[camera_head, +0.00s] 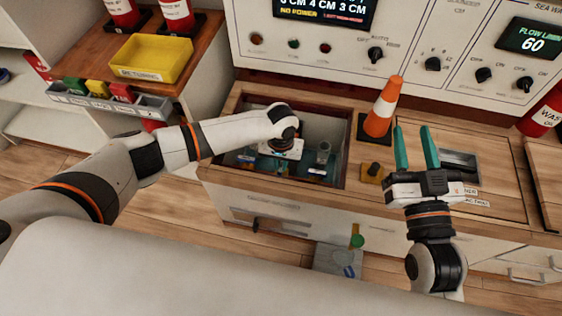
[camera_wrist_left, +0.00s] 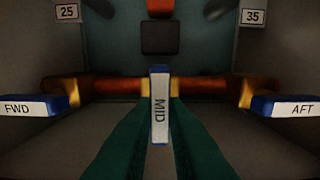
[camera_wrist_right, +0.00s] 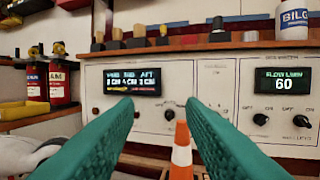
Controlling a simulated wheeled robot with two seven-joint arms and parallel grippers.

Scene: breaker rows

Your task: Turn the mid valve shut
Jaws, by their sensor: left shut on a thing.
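The mid valve's handle (camera_wrist_left: 159,105), with a white MID label, sits between my left gripper's green fingers (camera_wrist_left: 160,125) in the left wrist view, and the gripper is shut on it. The handle lies across the copper pipe (camera_wrist_left: 110,86). The FWD handle (camera_wrist_left: 34,105) at left and the AFT handle (camera_wrist_left: 292,106) at right lie roughly along the pipe. In the head view my left gripper (camera_head: 275,152) reaches down into an open bay, and its wrist hides the mid valve. My right gripper (camera_head: 416,148) is open and empty above the counter; its fingers also show in the right wrist view (camera_wrist_right: 163,115).
An orange cone (camera_head: 383,108) stands right of the bay, with a yellow block with a black knob (camera_head: 373,171) nearby. A control panel (camera_head: 410,40) with knobs and displays stands behind. A yellow bin (camera_head: 152,60) is at left.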

